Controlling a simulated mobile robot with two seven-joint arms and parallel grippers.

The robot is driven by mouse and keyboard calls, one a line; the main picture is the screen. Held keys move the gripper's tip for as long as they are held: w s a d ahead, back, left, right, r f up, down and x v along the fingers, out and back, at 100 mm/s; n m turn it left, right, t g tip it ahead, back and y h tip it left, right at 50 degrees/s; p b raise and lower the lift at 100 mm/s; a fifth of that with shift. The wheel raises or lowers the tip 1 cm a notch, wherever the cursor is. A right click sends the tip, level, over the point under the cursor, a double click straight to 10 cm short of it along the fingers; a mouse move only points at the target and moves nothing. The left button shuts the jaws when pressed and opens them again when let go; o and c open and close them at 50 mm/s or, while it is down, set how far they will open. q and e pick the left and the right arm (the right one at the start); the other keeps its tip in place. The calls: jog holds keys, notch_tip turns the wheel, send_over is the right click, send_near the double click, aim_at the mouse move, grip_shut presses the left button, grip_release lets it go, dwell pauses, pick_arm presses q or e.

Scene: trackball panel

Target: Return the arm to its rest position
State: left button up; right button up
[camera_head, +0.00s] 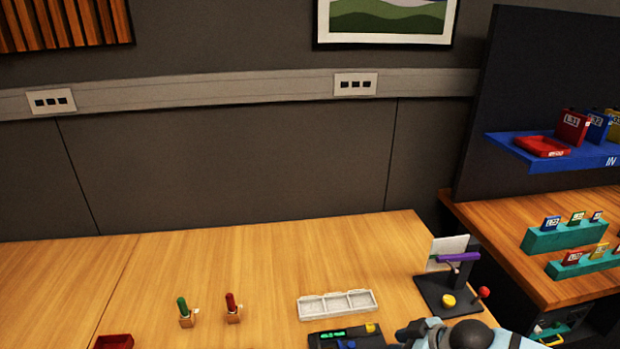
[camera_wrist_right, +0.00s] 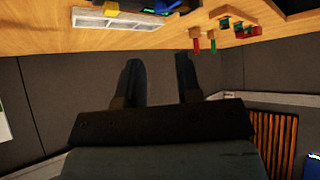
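My right arm comes in at the bottom right of the head view, with its gripper (camera_head: 406,334) low over the table beside the dark panel; the fingers are small and partly cut off there. In the right wrist view the right gripper (camera_wrist_right: 156,62) has two dark fingers set well apart, with only grey wall behind the gap, so it is open and empty. The dark panel (camera_head: 318,341) with green lit marks, a yellow part and a blue part sits at the bottom edge of the head view, partly cut off. My left gripper is out of view.
A white three-compartment tray (camera_head: 338,305) lies behind the panel. A black stand (camera_head: 436,292) with a purple bar, yellow button and red-knobbed lever is to the right. Green (camera_head: 183,308) and red (camera_head: 232,304) handled tools stand left, near a red tray (camera_head: 113,342). The table's back is clear.

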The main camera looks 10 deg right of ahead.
jog(key=s+a+f+m+t+p, duration=0.2)
jog(key=s+a+f+t, duration=0.1)
jog(key=s+a, duration=0.45)
jog(key=s+d+f+m+t+h+p, duration=0.1)
jog(key=s+d+f+m+h+p, duration=0.1)
jog(key=s, duration=0.8)
notch_tip(320, 180, down, 2)
jog(key=shift+s+d+f+m+t+h, duration=0.2)
jog(key=shift+m+t+h, duration=0.2)
jog(key=shift+m+h, duration=0.6)
